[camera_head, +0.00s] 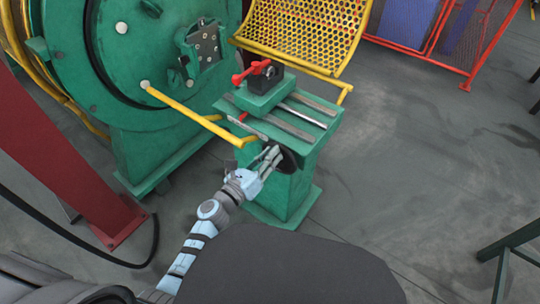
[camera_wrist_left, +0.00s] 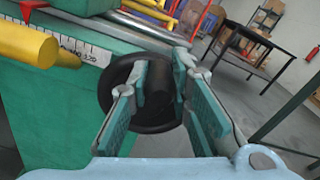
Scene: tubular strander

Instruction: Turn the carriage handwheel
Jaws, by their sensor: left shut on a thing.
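The carriage handwheel (camera_wrist_left: 122,98) is a black wheel on the front of the green carriage stand (camera_head: 290,192). In the head view only part of the handwheel (camera_head: 289,161) shows behind my left gripper (camera_head: 274,154). In the left wrist view, the fingers of my left gripper (camera_wrist_left: 165,88) stand on either side of the wheel's dark handle or hub, shut on it. I cannot tell whether it is the handle or the hub. A printed scale (camera_wrist_left: 85,47) and a red pointer (camera_wrist_left: 33,6) are left of the wheel. My right gripper is not in view.
A yellow bar (camera_head: 195,115) runs close to the left of my gripper. Red handles (camera_head: 257,70) sit on the carriage top. A yellow perforated guard (camera_head: 305,35) stands behind. A dark red post (camera_head: 55,150) is at left.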

